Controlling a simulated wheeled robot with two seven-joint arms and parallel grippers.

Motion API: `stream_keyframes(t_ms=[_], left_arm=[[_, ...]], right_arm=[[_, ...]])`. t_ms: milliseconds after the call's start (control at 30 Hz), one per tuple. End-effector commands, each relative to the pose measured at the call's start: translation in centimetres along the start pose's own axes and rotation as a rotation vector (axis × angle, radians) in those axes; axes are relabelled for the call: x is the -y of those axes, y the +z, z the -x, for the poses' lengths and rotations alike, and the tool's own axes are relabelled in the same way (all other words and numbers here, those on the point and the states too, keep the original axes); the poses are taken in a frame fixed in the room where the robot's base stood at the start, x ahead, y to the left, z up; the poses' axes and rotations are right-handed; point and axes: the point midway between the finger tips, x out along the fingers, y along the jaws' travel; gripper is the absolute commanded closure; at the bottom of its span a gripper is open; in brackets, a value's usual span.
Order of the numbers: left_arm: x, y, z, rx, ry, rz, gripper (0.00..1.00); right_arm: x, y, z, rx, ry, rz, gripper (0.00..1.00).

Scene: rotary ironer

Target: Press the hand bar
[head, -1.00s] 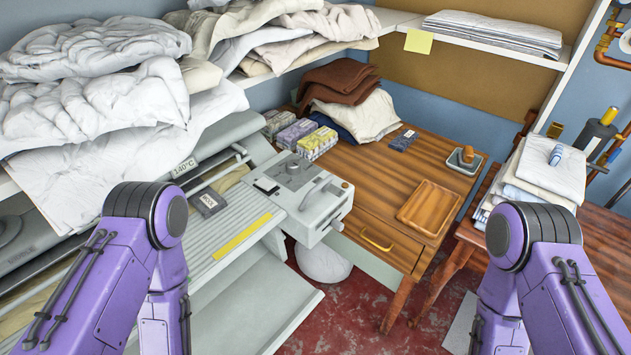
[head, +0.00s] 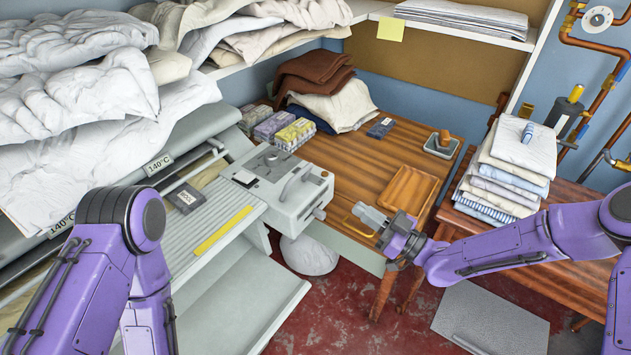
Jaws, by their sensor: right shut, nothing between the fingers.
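The rotary ironer runs along the left, with a grey ribbed feed board (head: 195,228) and a yellow strip (head: 222,230) lying across the board's front part. A thin metal bar (head: 185,176) runs along the front of its roller. I cannot tell for certain which of these is the hand bar. A pale grey control box (head: 285,190) with a handle stands at the ironer's right end. My left gripper is out of view; only that arm shows.
The wooden cabinet (head: 378,160) holds a wooden tray (head: 409,190), small boxes and folded cloth. A stack of folded linen (head: 512,165) stands on the right table. White bedding (head: 75,110) is heaped above the ironer. Red floor (head: 400,325) is open in front.

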Motion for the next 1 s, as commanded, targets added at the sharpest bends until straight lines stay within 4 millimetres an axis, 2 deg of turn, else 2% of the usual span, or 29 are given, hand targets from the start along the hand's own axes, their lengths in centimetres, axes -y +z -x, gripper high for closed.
stream_keyframes(t_ms=[300, 433, 800, 1000], left_arm=[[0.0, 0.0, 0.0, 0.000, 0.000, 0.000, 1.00], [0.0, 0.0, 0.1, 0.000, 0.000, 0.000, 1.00], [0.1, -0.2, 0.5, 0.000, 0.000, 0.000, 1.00], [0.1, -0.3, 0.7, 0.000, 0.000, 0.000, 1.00]], right_arm=[[0.1, -0.1, -0.1, -0.003, -0.008, 0.006, 1.00], [0.1, -0.1, -1.4, -0.003, -0.008, 0.006, 1.00], [0.2, -0.1, -9.2, -0.001, -0.009, 0.005, 1.00], [0.2, -0.1, -12.7, -0.002, -0.007, 0.003, 1.00]])
